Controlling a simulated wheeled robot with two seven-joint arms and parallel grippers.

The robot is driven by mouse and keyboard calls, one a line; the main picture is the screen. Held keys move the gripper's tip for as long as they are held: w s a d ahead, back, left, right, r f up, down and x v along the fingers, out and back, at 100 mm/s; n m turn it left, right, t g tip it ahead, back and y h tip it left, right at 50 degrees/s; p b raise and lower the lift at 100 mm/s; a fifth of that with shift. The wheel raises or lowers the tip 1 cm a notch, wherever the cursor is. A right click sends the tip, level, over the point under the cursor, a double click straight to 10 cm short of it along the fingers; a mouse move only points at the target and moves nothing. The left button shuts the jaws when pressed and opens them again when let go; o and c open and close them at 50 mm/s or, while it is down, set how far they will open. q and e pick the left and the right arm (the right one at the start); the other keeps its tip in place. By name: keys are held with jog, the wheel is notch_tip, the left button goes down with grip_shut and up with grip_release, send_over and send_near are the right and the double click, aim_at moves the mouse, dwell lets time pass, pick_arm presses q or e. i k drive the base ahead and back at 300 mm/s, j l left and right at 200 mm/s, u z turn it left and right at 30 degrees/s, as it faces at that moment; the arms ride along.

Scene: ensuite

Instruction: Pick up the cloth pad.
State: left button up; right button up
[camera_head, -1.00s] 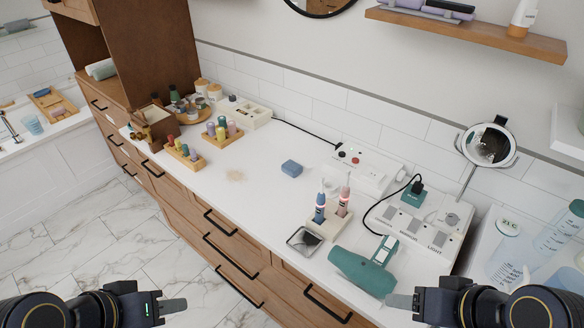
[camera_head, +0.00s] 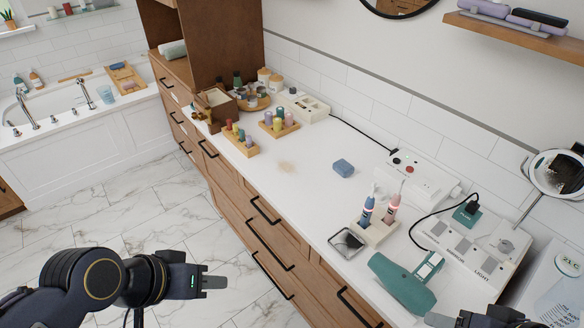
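A small blue block-like pad (camera_head: 343,168), which looks like the cloth pad, lies flat on the white counter (camera_head: 310,205) near its middle. Nothing touches it. My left gripper (camera_head: 218,282) is at the lower left, over the floor in front of the drawers, well short of the pad. It shows side-on with its fingers overlapping, so its opening cannot be told. My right gripper (camera_head: 436,319) is cut off at the bottom edge, with only a fingertip and part of the body showing. Neither gripper is near the pad.
A faint tan stain (camera_head: 287,167) lies left of the pad. Toothbrushes in a stand (camera_head: 374,230), a small dark tray (camera_head: 346,241) and a green hair dryer (camera_head: 403,283) are nearer right. Wooden bottle racks (camera_head: 279,128) stand left. The counter around the pad is clear.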

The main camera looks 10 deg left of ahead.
aim_at(344, 169)
jog(key=i+j, duration=0.2)
jog(key=j, duration=0.15)
jog(key=i+j+z, duration=0.1)
jog(key=j, duration=0.25)
jog(key=i+j, duration=0.3)
jog(key=i+j+z, duration=0.1)
jog(key=j, duration=0.3)
jog(key=i+j, duration=0.3)
jog(key=i+j+z, duration=0.1)
jog(key=j, duration=0.35)
jog(key=i+j, duration=0.25)
jog(key=j, duration=0.15)
jog(key=z, duration=0.05)
